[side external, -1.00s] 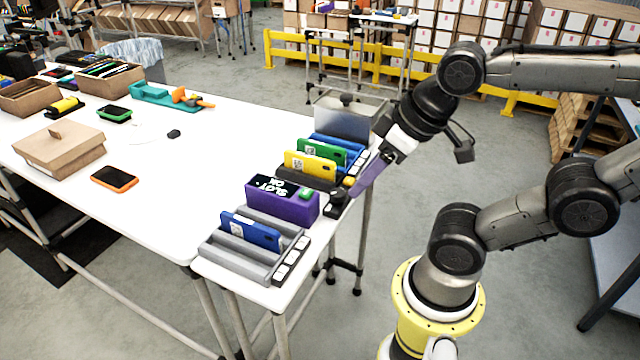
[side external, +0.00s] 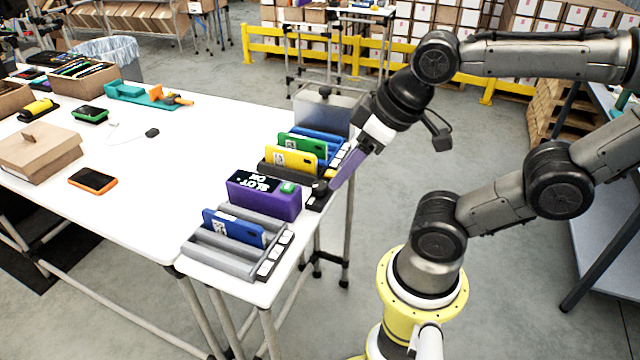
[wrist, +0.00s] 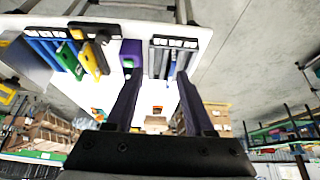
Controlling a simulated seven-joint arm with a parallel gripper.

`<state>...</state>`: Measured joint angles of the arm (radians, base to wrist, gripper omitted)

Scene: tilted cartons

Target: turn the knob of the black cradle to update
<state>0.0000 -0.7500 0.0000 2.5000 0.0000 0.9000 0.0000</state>
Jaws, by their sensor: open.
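The black cradle (side external: 268,166) holds a yellow phone (side external: 291,158) on the narrow table. A round black knob (side external: 320,187) stands near its front end, close to the purple box. In the wrist view, the black cradle (wrist: 84,27) has a row of white labels, too small to read, with the knob (wrist: 102,39) beside it. My gripper (side external: 333,189) points down at the table's right edge, its tips just right of the knob; I cannot tell if they touch it. In the wrist view its two purple fingers (wrist: 159,78) are apart with nothing between them.
A grey cradle (side external: 205,262) with a blue phone (side external: 234,227) stands nearer the camera. Behind are a green phone (side external: 304,145), a blue cradle and a grey bin (side external: 322,112).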

